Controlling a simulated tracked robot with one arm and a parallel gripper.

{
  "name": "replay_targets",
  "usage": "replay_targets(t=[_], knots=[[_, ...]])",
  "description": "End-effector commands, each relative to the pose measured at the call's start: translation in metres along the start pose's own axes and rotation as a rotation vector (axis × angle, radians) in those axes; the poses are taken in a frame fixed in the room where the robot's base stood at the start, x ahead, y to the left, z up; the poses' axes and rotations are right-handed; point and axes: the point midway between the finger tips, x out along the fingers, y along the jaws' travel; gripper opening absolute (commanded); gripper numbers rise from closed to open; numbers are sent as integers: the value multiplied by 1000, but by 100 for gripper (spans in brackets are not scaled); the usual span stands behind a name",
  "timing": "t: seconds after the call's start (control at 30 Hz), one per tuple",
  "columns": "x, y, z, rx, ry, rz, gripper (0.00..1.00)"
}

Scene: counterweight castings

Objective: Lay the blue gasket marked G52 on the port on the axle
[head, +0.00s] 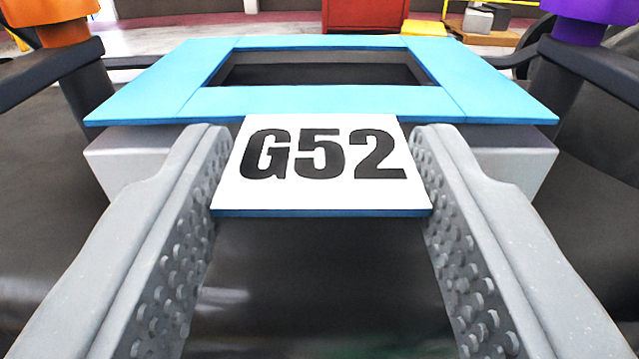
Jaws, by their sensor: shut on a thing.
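The blue gasket (320,101) is a flat light-blue square frame with a white tab (320,165) marked G52. My gripper (320,150) is shut on this tab, one grey finger at each side. The gasket lies level over a light grey block, the port (515,162), which shows below its front edge at both sides. The gasket's sides roughly line up with the block's sides. A dark hollow shows through the gasket's opening. I cannot tell whether the gasket touches the port or hangs just above it. The dark rounded body below looks like the axle (320,290).
An orange knob-like part (62,25) stands at the left and a purple one (590,20) at the right, both on dark supports. Behind are a red box (365,15) and a yellow pallet-like stand (490,37) with grey blocks on the floor.

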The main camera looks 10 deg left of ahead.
Motion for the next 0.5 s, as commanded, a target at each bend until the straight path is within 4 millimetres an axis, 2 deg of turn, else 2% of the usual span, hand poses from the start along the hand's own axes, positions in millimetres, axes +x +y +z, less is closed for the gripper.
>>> replay_targets(t=[0.5], knots=[[0, 0, 7, 0, 0, 0, 20]])
